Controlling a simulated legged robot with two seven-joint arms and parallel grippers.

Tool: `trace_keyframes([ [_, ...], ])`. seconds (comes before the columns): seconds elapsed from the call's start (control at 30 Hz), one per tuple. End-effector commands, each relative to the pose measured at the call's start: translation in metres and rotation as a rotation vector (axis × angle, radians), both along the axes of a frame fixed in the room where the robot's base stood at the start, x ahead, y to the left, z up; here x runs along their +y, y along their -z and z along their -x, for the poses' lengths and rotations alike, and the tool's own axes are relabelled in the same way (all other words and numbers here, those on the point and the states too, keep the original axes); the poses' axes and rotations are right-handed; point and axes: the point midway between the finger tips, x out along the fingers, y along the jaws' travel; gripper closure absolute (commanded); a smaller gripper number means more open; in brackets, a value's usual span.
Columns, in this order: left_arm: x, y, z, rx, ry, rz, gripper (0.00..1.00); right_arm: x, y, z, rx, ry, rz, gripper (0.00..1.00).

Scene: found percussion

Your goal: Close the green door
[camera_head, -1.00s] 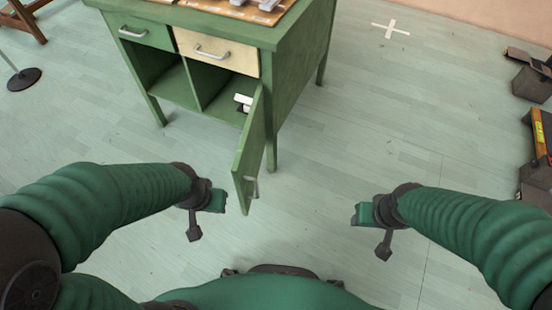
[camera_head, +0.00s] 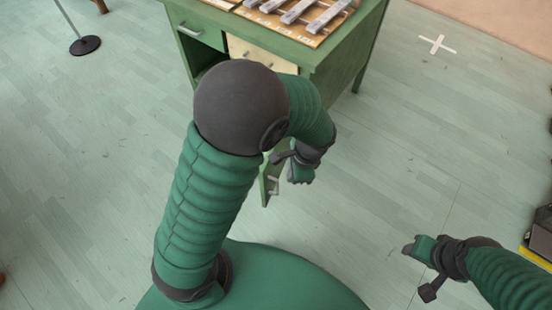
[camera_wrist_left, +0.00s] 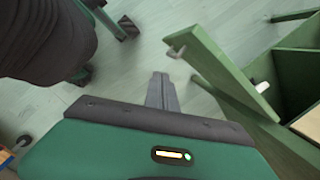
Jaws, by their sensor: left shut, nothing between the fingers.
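The green door (camera_head: 266,186) stands open at the front of the green desk (camera_head: 345,62). In the head view my left arm hides most of the door, and only its lower end with a metal handle (camera_head: 273,185) shows. My left gripper (camera_head: 301,178) is shut and empty, just right of the door's outer end. In the left wrist view the door (camera_wrist_left: 222,72) slants across the right side with its handle near the top end, and the shut left fingers (camera_wrist_left: 162,92) are to its left, apart from it. My right gripper (camera_head: 409,249) is low at the right, away from the door; its jaws are too small to judge.
The desk has a green drawer and a cream drawer (camera_head: 262,52), both with handles. A wooden board with grey metal bars (camera_head: 315,14) lies on top. A round black stand base (camera_head: 85,45) is at the upper left. Open floor surrounds the desk's front and right.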

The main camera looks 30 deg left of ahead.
Motion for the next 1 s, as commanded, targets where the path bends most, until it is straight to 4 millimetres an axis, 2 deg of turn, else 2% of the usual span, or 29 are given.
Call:
trace_keyframes([
  [0.03, -0.002, -0.022, -0.005, 0.034, 0.086, -0.03, 1.0, 0.0, -0.029, 0.0, 0.0, 0.0, 0.0, 0.51],
  [0.13, -0.004, -0.036, -0.015, 0.106, 0.265, -0.095, 1.0, 0.0, -0.055, 0.0, 0.0, 0.0, 0.0, 0.51],
  [0.23, -0.005, -0.041, -0.022, 0.16, 0.395, -0.145, 1.0, 0.0, -0.069, 0.0, -0.001, 0.0, 0.0, 0.51],
  [0.37, -0.003, -0.032, -0.025, 0.182, 0.443, -0.163, 1.0, 0.0, -0.065, 0.0, 0.0, 0.0, 0.0, 0.51],
  [0.47, 0.002, -0.017, -0.023, 0.182, 0.44, -0.163, 1.0, 0.0, -0.057, 0.0, 0.0, 0.0, 0.0, 0.51],
  [0.87, 0.033, 0.064, -0.017, 0.181, 0.437, -0.161, 1.0, 0.0, -0.024, 0.0, 0.0, 0.0, 0.0, 0.51],
  [1.0, 0.056, 0.059, -0.013, 0.176, 0.433, -0.16, 1.0, 0.0, -0.02, 0.0, 0.0, 0.0, 0.0, 0.51],
])
